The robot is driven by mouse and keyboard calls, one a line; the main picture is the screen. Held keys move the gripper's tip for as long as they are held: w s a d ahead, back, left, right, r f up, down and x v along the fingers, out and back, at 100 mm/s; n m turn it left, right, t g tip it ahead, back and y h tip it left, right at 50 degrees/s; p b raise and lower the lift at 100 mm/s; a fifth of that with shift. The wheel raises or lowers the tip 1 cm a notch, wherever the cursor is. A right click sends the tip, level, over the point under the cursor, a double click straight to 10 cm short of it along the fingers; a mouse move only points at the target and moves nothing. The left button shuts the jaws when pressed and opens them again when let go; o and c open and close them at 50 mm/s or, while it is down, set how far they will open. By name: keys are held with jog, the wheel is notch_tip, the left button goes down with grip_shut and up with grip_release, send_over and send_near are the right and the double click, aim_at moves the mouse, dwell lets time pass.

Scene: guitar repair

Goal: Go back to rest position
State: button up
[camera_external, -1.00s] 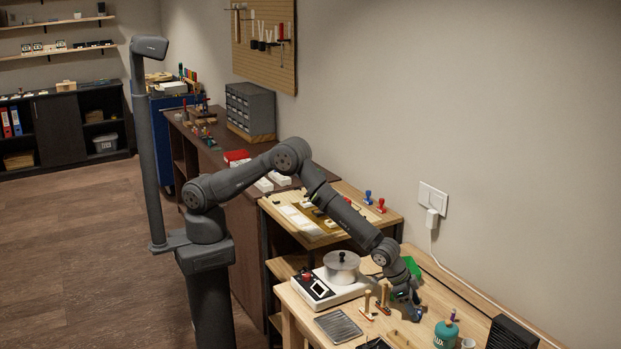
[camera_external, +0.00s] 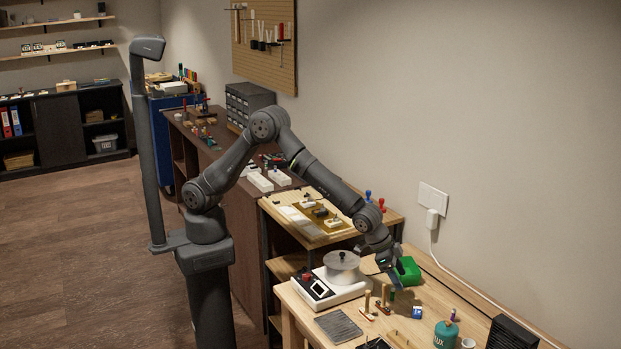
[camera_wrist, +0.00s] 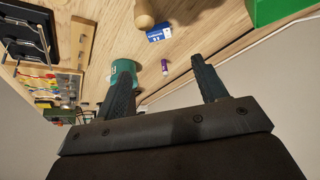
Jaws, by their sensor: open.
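My gripper (camera_external: 391,283) is above the wooden workbench (camera_external: 425,281), just right of the hot plate with its round pot, and tilted downward. In the wrist view my gripper (camera_wrist: 163,88) has its two fingers spread apart with nothing between them. A small blue and white box (camera_external: 417,312) lies on the bench below and to the right of the gripper. It also shows in the wrist view (camera_wrist: 159,34), beyond the fingers.
The white hot plate with pot (camera_external: 341,268) stands close left of the gripper. A green box (camera_external: 409,270) is behind it. The wall is close on the right.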

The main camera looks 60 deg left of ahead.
aim_at(418, 310)
jog(key=x, duration=1.1)
jog(key=shift+f, duration=0.35)
jog(key=shift+w+d, duration=0.2)
notch_tip(418, 310, up, 4)
jog(key=shift+f, duration=0.2)
jog(key=s+r, duration=0.7)
jog(key=s, duration=0.4)
jog(key=w+a+r+n, duration=0.2)
jog(key=w+a, duration=0.7)
jog(key=w, duration=0.1)
jog(key=w+a+r+n+y, duration=0.1)
jog(key=w+a, duration=0.4)
jog(key=a, duration=0.7)
jog(key=w+a+r+n+t+y, duration=0.1)
jog(key=w+a, duration=0.4)
jog(key=a, duration=0.8)
jog(key=w+a+r+n+y, duration=0.1)
jog(key=w+a+n, duration=0.4)
jog(key=a, duration=0.7)
jog(key=shift+w+a+r+t+y, duration=0.1)
jog(key=shift+w+a+t+y, duration=0.3)
jog(key=shift+w+y, duration=0.25)
jog(key=shift+s+d, duration=0.1)
jog(key=shift+d, duration=0.05)
